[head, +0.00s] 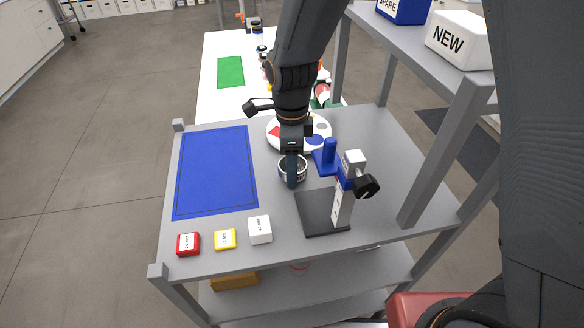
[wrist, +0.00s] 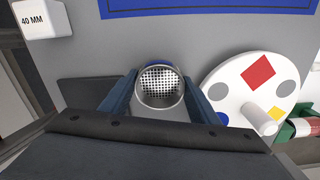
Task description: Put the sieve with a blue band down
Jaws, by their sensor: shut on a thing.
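The sieve (head: 283,172) is a round metal ring above the grey cart top, left of the blue peg stand. In the wrist view the sieve (wrist: 160,88) shows its perforated mesh, with a thin blue edge at its far rim. My gripper (head: 291,182) reaches down over it, and in the wrist view the fingers of my gripper (wrist: 158,100) are shut on its two sides. I cannot tell whether its underside touches the cart top.
A blue mat (head: 215,170) lies clear at the left. Red (head: 188,243), yellow (head: 225,239) and white (head: 260,229) blocks line the front. A dark-based stand (head: 318,217) and blue peg stand (head: 328,157) are at right. A white disc (wrist: 232,88) with coloured patches lies behind.

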